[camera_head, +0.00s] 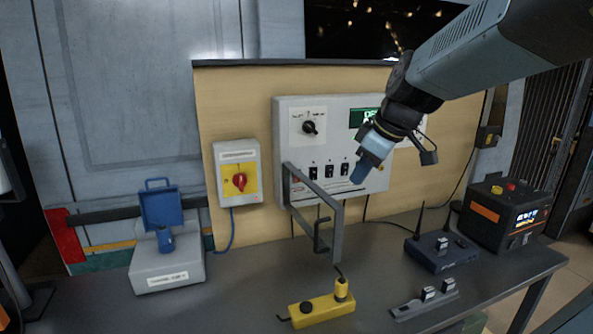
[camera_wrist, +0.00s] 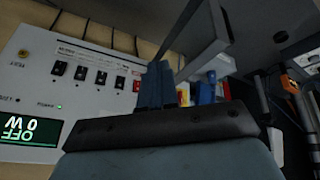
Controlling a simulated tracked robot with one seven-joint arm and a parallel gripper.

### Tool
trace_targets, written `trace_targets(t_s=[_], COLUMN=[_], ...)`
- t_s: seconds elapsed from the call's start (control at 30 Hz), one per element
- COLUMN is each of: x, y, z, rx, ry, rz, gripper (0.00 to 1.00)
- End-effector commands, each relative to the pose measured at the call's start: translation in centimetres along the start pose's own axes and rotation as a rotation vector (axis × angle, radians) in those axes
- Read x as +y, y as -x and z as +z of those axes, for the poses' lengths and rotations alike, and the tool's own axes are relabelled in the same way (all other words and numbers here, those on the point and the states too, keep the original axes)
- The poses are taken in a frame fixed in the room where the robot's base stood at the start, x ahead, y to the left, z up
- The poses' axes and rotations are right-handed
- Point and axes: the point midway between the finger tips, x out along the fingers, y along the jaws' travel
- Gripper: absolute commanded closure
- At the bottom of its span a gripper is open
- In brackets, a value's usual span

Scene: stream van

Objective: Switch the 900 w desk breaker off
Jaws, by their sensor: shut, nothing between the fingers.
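A white breaker panel (camera_head: 283,125) on the tan board carries a row of black switches (camera_head: 329,171). The wrist view shows the row upside down, with several black switches (camera_wrist: 80,73) and a red one (camera_wrist: 136,87). Their labels are too small to read, so I cannot tell which is the 900 W desk breaker or its position. A green display (camera_wrist: 30,131) reads "OFF" and "0 W" upside down. My gripper (camera_head: 359,180) has blue fingers, shut and empty, in front of the panel's lower right. It hides part of the row; contact is unclear. The fingertips (camera_wrist: 155,85) also show in the wrist view.
A grey metal bracket (camera_head: 338,230) juts out before the panel's lower left. A red rotary switch box (camera_head: 237,150) hangs left. The bench holds a grey box with blue lid (camera_head: 168,272), a yellow device (camera_head: 321,310), a blue radio box (camera_head: 440,255) and a black power unit (camera_head: 503,215).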

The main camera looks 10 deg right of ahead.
Motion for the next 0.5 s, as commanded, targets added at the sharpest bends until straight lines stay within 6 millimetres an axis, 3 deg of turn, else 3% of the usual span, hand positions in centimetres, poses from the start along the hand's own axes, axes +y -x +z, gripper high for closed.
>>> trace_targets(t_s=[0.5], x=[7.9], y=[-4.0], z=[-4.7], rx=[0.165], ry=[0.490], rz=[-0.062], gripper=[1.00])
